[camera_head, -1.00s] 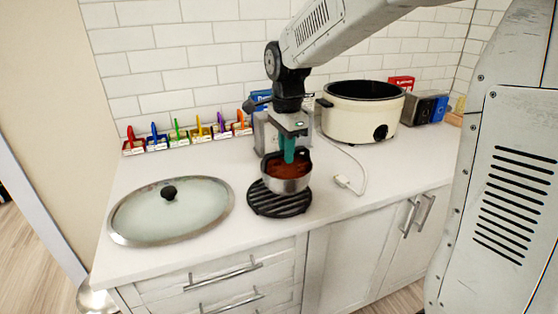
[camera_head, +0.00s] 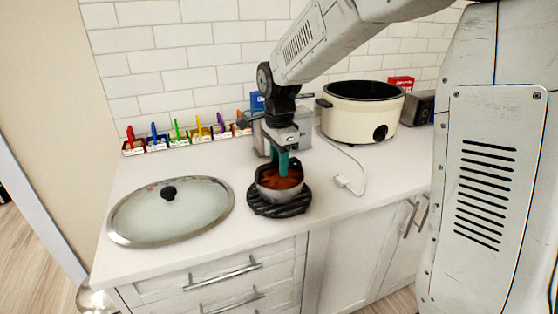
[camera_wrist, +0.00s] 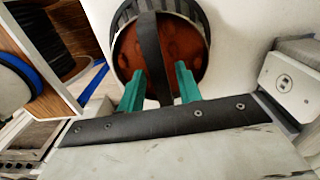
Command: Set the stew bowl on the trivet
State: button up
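The stew bowl (camera_head: 281,193), a grey metal bowl of red-brown stew with a dark handle, is at the trivet, inside its outline. The trivet (camera_head: 254,204) is a round black ribbed stand on the counter. The bowl appears to rest on it, though the contact is partly hidden. My gripper (camera_head: 283,166) has teal fingers reaching down over the bowl. In the wrist view my gripper (camera_wrist: 160,88) has its fingers on either side of the dark handle (camera_wrist: 150,50), with narrow gaps visible. The stew (camera_wrist: 128,48) shows below, with the ribbed trivet (camera_wrist: 126,14) at the bowl's edge.
A glass lid (camera_head: 170,212) lies on the counter at left. A cream cooker (camera_head: 358,118) stands at back right, its white cord and plug (camera_head: 345,182) in front. A grey toaster-like box (camera_head: 300,130) is behind the bowl. Several small coloured holders (camera_head: 178,137) line the wall.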

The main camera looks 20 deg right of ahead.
notch_tip(320, 180, up, 12)
jog(key=s+d+r+n, duration=0.15)
jog(key=s+n, duration=0.25)
jog(key=s, duration=0.5)
jog(key=s+f+n, duration=0.3)
jog(key=s+n, duration=0.3)
jog(key=s, duration=0.4)
jog(key=s+d+f+n+t, duration=0.1)
jog(key=s+f+n, duration=0.2)
jog(key=s+n, duration=0.4)
jog(key=s, duration=0.4)
jog(key=shift+d+f, duration=0.3)
jog(key=shift+f, duration=0.1)
